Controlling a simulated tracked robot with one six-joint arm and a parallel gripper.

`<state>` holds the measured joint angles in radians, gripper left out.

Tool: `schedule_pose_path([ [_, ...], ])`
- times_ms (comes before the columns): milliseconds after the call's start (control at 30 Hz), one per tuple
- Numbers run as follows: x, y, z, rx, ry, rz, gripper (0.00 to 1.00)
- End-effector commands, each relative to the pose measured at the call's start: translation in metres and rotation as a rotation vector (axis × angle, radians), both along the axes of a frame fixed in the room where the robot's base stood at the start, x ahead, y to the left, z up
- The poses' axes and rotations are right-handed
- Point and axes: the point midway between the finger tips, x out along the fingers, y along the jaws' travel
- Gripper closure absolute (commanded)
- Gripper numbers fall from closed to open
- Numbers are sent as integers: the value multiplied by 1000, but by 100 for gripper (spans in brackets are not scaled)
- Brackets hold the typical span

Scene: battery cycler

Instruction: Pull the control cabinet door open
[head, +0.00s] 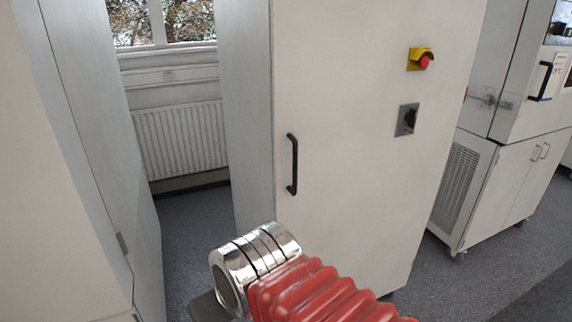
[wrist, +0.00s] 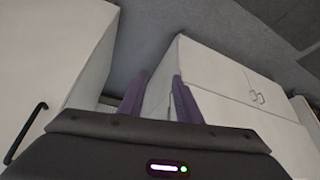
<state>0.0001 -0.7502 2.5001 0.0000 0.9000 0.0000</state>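The control cabinet door (head: 350,90) is a tall off-white panel in the middle of the head view and looks shut. Its upright black bar handle (head: 292,164) is near the left edge. The handle also shows at the left of the wrist view (wrist: 26,132). My gripper (wrist: 160,76) shows in the wrist view as two purple fingers, spread apart with nothing between them. It points past the cabinet, with the handle well to its left and not touching. The gripper itself is not visible in the head view; only my arm shows there, low in front of the door.
The door carries a red button on a yellow base (head: 421,60) and a black rotary switch (head: 407,119). A white wheeled cabinet (head: 500,180) stands at right. A pale cabinet (head: 80,150) stands at left, with a floor gap and radiator (head: 180,138) between. Grey floor is clear at lower right.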

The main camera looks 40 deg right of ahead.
Motion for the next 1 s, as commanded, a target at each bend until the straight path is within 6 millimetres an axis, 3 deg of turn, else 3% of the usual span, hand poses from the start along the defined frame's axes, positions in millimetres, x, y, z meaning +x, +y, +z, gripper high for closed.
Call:
schedule_pose_path([
  [467, 1, 5, -8, 95, 47, -93, 69],
  [767, 18, 13, -26, 508, 196, -488, 69],
  [1000, 53, 3, -22, 905, 275, -841, 69],
])
